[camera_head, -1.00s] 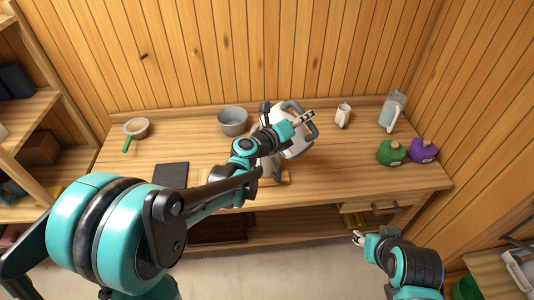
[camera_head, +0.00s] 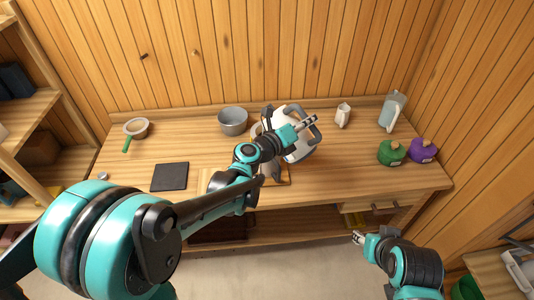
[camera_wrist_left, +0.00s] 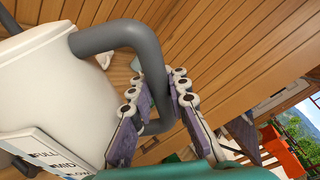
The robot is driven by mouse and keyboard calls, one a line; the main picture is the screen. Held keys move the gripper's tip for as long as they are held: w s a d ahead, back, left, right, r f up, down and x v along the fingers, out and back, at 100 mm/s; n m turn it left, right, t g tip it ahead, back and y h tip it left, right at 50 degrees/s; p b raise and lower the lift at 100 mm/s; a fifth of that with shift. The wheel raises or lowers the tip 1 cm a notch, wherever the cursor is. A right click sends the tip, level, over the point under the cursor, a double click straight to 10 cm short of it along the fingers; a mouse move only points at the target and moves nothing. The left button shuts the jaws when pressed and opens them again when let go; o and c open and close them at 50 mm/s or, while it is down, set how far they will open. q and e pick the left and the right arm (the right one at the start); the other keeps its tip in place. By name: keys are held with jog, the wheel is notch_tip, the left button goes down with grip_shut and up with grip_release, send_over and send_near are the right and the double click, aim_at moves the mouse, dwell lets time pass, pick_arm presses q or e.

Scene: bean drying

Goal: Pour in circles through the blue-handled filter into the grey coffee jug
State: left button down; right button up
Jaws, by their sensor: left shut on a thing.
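My left gripper (camera_head: 307,122) is shut on the grey handle (camera_wrist_left: 110,36) of a white kettle (camera_head: 289,146). The kettle is held over the middle of the bench and looks tilted. In the left wrist view the kettle's white body (camera_wrist_left: 50,85) fills the left side and carries level marks. Below the kettle and my left arm, a greyish thing (camera_head: 269,168) stands on a wooden board; it is mostly hidden, and I cannot tell whether it is the grey coffee jug. I cannot make out the blue-handled filter. My right gripper (camera_head: 357,238) is empty, low in front of the bench.
A green-handled filter (camera_head: 137,127), a grey pot (camera_head: 232,121) and a dark flat slab (camera_head: 169,177) lie to the left. A small white jug (camera_head: 343,115), a tall pale grey pitcher (camera_head: 391,112), a green bag (camera_head: 391,153) and a purple bag (camera_head: 423,151) stand right.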

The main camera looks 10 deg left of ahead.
pick_arm(q)
jog(key=shift+d, duration=0.1)
jog(key=shift+d, duration=0.9)
jog(key=shift+w+d, duration=0.15)
jog(key=shift+w, duration=0.05)
jog(key=shift+x, duration=0.8)
jog(key=shift+w+r+b, duration=0.1)
jog(key=shift+w+b, duration=0.1)
jog(key=shift+b, duration=0.1)
jog(key=shift+w+a, duration=0.5)
jog(key=shift+w, duration=0.35)
jog(key=shift+w+a, duration=0.2)
jog(key=shift+a, duration=0.85)
jog(key=shift+s+a, duration=0.1)
